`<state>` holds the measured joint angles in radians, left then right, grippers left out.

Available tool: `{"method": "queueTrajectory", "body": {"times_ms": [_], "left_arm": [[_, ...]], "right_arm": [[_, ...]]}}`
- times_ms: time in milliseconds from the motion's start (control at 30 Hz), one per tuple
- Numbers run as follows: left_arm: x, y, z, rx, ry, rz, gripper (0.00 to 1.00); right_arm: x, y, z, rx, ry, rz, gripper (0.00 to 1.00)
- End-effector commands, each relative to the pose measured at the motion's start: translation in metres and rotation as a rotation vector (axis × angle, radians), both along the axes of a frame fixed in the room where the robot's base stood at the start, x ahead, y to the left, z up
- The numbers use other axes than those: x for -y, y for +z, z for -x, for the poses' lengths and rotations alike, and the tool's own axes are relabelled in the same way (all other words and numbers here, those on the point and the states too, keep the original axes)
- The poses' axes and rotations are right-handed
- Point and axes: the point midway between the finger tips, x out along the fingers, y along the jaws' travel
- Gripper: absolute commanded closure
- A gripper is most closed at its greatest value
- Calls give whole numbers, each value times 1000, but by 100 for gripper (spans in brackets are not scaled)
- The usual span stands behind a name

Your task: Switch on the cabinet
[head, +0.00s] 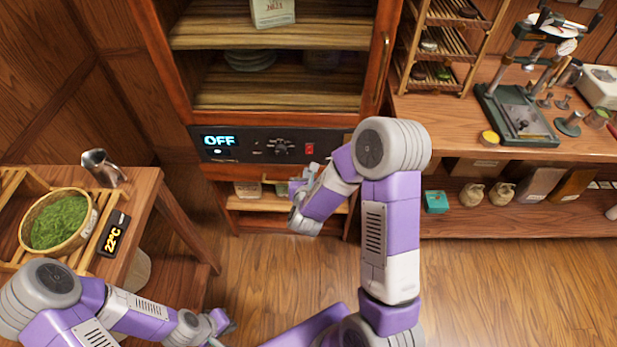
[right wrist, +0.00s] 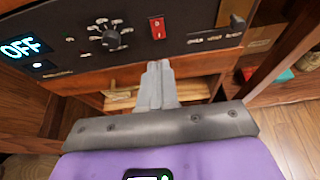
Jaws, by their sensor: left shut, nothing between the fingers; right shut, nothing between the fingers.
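The wooden cabinet (head: 159,65) stands ahead with a dark control panel (head: 240,149) below its shelves. The panel's display (head: 219,141) reads OFF, and it also shows in the right wrist view (right wrist: 24,47). A round black knob (head: 281,146) and a red rocker switch (head: 309,149) sit to its right. In the right wrist view the red switch (right wrist: 156,27) is just beyond the fingertips of my right gripper (right wrist: 156,66). That gripper is shut and empty, below the switch, apparently apart from it. My left gripper (head: 225,323) is shut and empty, low near the left table.
A left table (head: 152,186) holds a basket of green leaves (head: 59,222), a metal scoop (head: 101,166) and a 22°C display (head: 113,234). A right bench (head: 437,113) carries a press (head: 519,113) and a rack (head: 440,45). Floor between is clear.

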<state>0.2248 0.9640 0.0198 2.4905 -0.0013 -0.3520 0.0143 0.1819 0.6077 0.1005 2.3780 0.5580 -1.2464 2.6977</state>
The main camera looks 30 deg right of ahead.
Motion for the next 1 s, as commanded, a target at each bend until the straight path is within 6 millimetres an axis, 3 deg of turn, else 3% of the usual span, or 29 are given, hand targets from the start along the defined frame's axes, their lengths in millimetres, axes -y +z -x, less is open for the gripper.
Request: {"method": "queueTrajectory", "body": {"times_ms": [200, 667, 867, 1000], "left_arm": [[0, 1, 0, -1, 0, 0, 100], [0, 2, 0, -1, 0, 0, 100], [0, 6, 0, -1, 0, 0, 100], [0, 9, 0, -1, 0, 0, 100]], "right_arm": [[-9, 7, 14, 1, 1, -1, 100], [-10, 5, 16, -25, 15, 32, 100], [-13, -10, 19, -178, 121, 251, 100], [-16, -25, 24, -342, 239, 486, 100]]}}
